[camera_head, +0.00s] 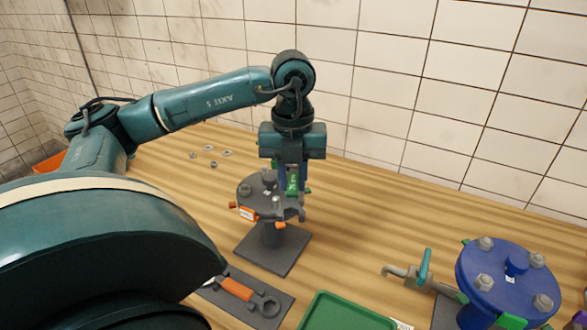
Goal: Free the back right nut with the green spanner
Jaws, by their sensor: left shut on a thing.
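My left gripper (291,168) points down over the back right part of the grey flange (262,196). It is shut on the green spanner (293,182), whose green part shows upright between the fingers. The spanner's lower end is close to the flange top; I cannot tell whether it is seated on a nut. The back right nut is hidden behind the gripper and spanner. Another nut (245,190) shows at the flange's left, and a bolt shows at its front. My right gripper is not in view.
An orange-handled spanner (237,289) lies on a dark mat (272,320) in front. A green tray (340,312) is at the bottom. A blue flange (505,290) with several nuts stands at right, beside a grey tap with a teal handle (425,266). Several loose rings (213,164) lie at back left.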

